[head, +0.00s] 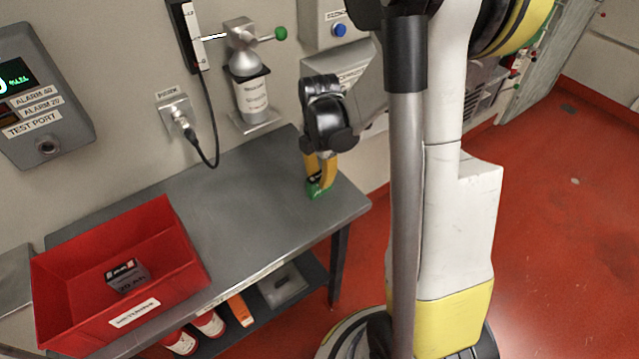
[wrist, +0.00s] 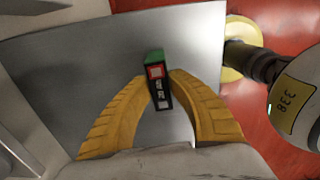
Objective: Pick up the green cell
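The green cell (head: 319,192) is at the right end of the grey metal bench (head: 250,215) in the head view. In the wrist view the cell (wrist: 155,57) shows a green end and a dark side with a red-framed label. My gripper (head: 321,172) points down over it. In the wrist view my gripper's yellow fingers (wrist: 159,80) have their tips against both sides of the cell, shut on it. I cannot tell whether the cell still touches the bench top. The fingers hide part of it in the head view.
A red bin (head: 180,255) with a dark block (head: 127,276) inside stands at the bench's left end. The bench middle is clear. A bottle (head: 251,95) and a plugged-in cable (head: 205,150) are at the wall behind. Red containers (head: 208,323) stand on the lower shelf.

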